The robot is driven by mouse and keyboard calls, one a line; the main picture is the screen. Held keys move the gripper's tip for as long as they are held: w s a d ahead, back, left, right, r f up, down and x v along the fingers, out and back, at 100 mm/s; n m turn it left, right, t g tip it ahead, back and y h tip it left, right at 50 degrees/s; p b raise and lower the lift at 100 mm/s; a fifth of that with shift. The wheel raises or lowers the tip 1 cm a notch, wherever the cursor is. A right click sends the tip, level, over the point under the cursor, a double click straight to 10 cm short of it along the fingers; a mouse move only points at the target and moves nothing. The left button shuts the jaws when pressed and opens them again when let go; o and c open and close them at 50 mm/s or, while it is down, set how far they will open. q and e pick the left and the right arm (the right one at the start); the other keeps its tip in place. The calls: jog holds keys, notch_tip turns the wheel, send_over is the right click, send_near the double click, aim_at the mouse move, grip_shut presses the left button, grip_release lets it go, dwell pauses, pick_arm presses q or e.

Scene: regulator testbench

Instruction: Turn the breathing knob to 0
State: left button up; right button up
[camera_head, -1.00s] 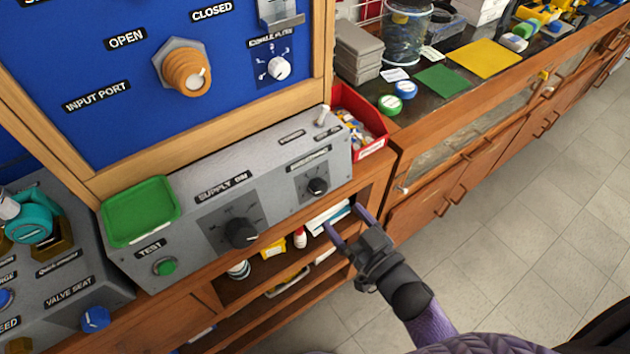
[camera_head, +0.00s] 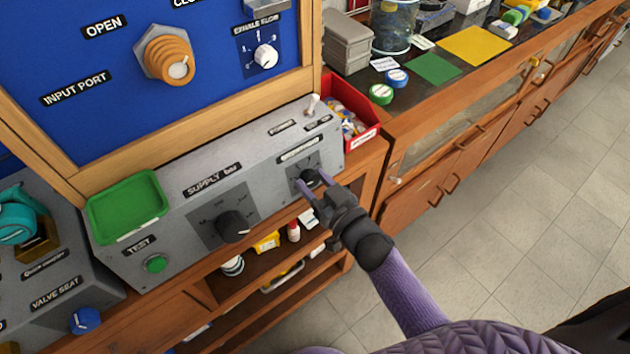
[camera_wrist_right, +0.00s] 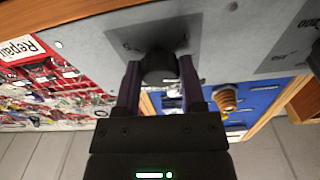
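A small black knob (camera_head: 309,178) sits on a dark square dial plate at the right end of the grey console's sloping front; its label is too blurred to read. My right gripper (camera_head: 313,187) is at this knob. In the right wrist view the black knob (camera_wrist_right: 158,66) lies between the two fingertips of my right gripper (camera_wrist_right: 159,75), one finger on each side. The fingers are apart, and I see no firm grip on the knob. The pointer direction is hidden. My left gripper is not in view.
A larger black knob (camera_head: 232,226) is left of it, with a green test button (camera_head: 155,264) and a green tray (camera_head: 127,206). A toggle switch (camera_head: 312,104) stands on the console's top edge near a red bin (camera_head: 350,112). An open shelf lies below.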

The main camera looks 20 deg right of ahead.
grip_shut()
jog(key=n+y, duration=0.1)
jog(key=n, duration=0.4)
jog(key=shift+d+g+p, duration=0.1)
jog(key=shift+g+p, duration=0.2)
jog(key=shift+g, duration=0.1)
jog(key=shift+n+g+y+p, duration=0.2)
jog(key=shift+n+y, duration=0.15)
jog(key=shift+n, duration=1.25)
jog(key=shift+n+g+y+p, duration=0.2)
jog(key=shift+n+y, duration=0.15)
jog(key=shift+n, duration=1.25)
jog(key=o, duration=0.9)
grip_release()
jog(key=shift+c, duration=0.2)
